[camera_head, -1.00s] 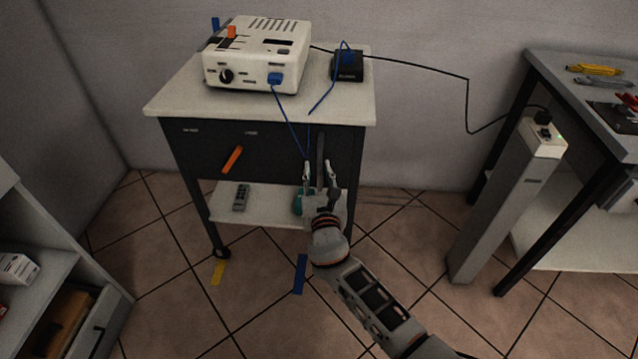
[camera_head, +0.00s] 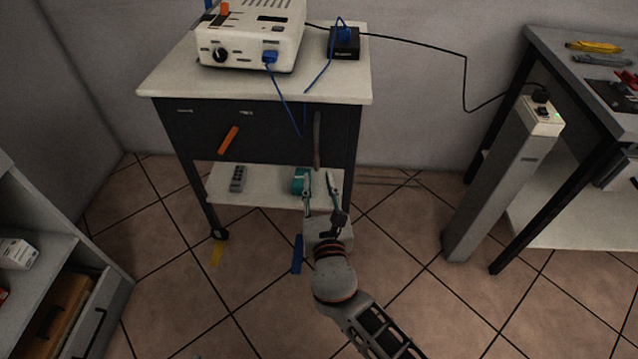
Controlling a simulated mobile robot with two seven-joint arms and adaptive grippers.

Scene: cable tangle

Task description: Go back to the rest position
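My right gripper (camera_head: 319,174) is in front of the cart (camera_head: 185,75), low, before the lower shelf. Its two fingers are spread apart with nothing between them. My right arm comes in from the bottom right. My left gripper is not in view. A white device (camera_head: 250,38) stands on the cart top. A blue cable (camera_head: 281,96) runs from its blue plug (camera_head: 270,57), hangs over the cart's front edge and loops back up to a small black box (camera_head: 344,43).
A white power post (camera_head: 503,180) stands beside the right table (camera_head: 580,85), with a black cable (camera_head: 430,47) running to it. A shelf unit (camera_head: 50,232) is at the left. A teal object (camera_head: 299,181) and a grey remote (camera_head: 237,179) lie on the lower shelf.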

